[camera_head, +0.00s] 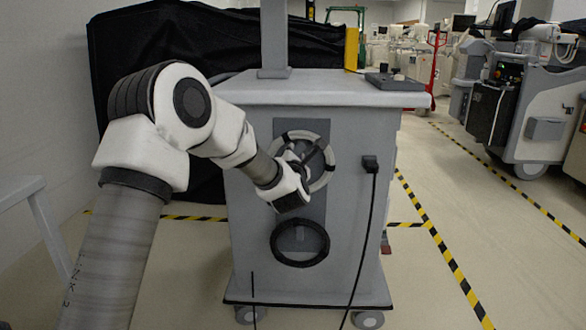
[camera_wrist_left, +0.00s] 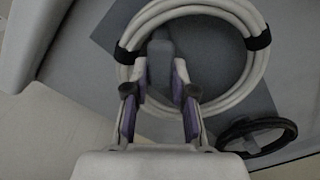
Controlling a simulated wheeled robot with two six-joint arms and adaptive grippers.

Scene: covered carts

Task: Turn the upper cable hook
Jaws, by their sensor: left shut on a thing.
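The upper cable hook (camera_wrist_left: 160,62) is a grey piece on the dark panel of a grey cart (camera_head: 342,205). A pale coiled cable (camera_head: 327,170) hangs around it; in the left wrist view the coil (camera_wrist_left: 262,62) has black straps. My left gripper (camera_wrist_left: 159,88) is shut on the upper hook, with one finger on each side of it. In the head view the left gripper (camera_head: 296,170) is in front of the coil and hides part of the hook. My right gripper is in neither view.
A black coil (camera_head: 327,243) hangs lower on the same panel. A dark cable (camera_head: 368,220) runs down from a plug on the cart's right. A black cover (camera_head: 70,90) stands behind. Open floor with striped tape (camera_head: 435,238) lies to the right.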

